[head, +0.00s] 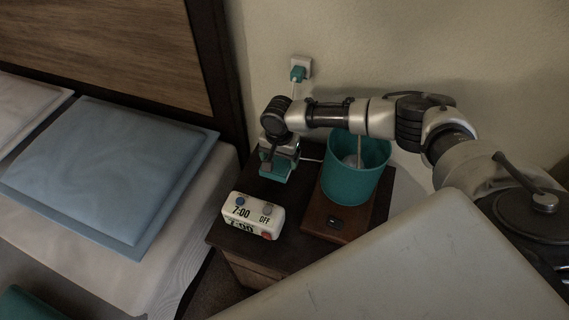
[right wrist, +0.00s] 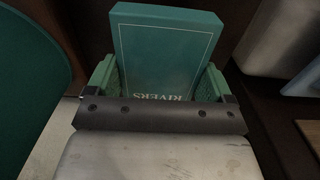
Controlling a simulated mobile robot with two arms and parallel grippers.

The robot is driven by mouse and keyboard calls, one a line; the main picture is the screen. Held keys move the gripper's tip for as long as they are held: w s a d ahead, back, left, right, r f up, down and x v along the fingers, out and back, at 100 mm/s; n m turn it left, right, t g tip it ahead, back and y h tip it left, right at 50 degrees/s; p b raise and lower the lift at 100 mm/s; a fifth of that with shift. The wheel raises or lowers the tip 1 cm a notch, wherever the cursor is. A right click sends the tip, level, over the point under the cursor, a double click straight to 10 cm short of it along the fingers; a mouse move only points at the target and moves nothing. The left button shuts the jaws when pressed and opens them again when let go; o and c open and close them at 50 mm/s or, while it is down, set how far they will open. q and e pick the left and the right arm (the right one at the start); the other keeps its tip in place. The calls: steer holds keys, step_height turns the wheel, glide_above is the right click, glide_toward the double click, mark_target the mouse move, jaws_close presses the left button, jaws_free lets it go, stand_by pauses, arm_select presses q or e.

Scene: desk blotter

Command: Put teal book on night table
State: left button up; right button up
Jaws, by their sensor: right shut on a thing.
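The teal book (right wrist: 167,45) shows its cover and the word RIVERS in the right wrist view, between the two green finger pads of my right gripper (right wrist: 160,80). The gripper is shut on it. In the head view my right gripper (head: 276,168) points down over the back left part of the dark night table (head: 283,250). Only a small teal patch shows there, and I cannot tell whether the book touches the tabletop. My left gripper is not in view.
A white alarm clock (head: 253,215) stands at the table's front left. A bed with a blue pillow (head: 110,165) lies left. An outlet (head: 301,66) is on the wall behind.

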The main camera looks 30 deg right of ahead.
mark_target(280, 167)
steer(key=shift+w+f+b, duration=0.1)
steer(key=shift+f+b, duration=0.3)
steer(key=shift+f, duration=1.9)
steer(key=shift+f, duration=0.1)
steer(key=o, duration=0.8)
step_height(280, 167, up, 12)
steer(key=shift+r+p, duration=0.15)
steer(key=shift+p, duration=0.95)
